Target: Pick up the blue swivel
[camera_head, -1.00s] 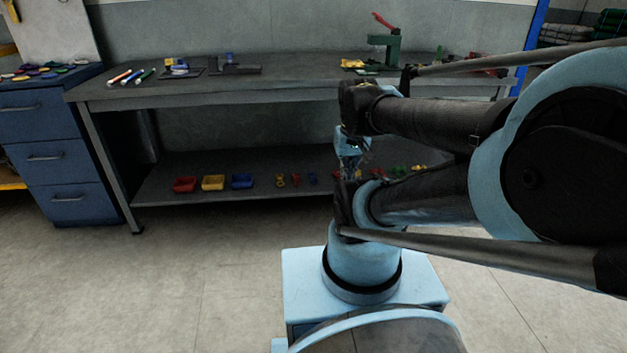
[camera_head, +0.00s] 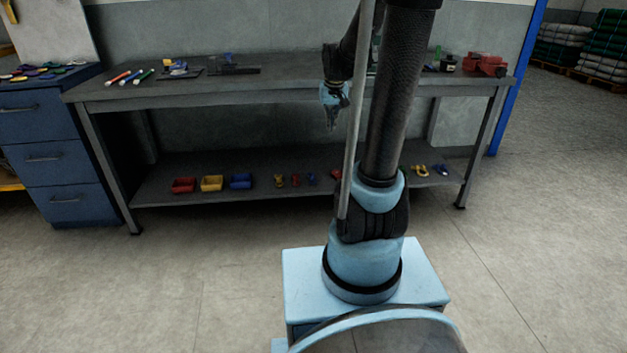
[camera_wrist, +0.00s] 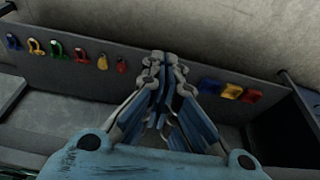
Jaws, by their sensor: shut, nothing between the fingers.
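A small blue piece (camera_head: 311,178), which looks like the blue swivel, lies on the lower shelf beside a red piece (camera_head: 295,180) and a yellow piece (camera_head: 279,181). It is too small to make out its form. My gripper (camera_head: 332,122) is shut and empty, pointing down in front of the bench, above the level of the lower shelf and apart from the pieces. In the wrist view my gripper (camera_wrist: 164,62) hides the middle of the shelf, and I cannot make out the swivel there. Another blue piece (camera_wrist: 13,42), seemingly a shackle, lies at the shelf's far left there.
Red (camera_head: 183,185), yellow (camera_head: 211,183) and blue (camera_head: 241,181) bins stand on the lower shelf (camera_head: 155,193). The bench top (camera_head: 290,78) overhangs it. A yellow shackle (camera_head: 420,170) lies to the right. My arm hides part of the shelf. The floor in front is clear.

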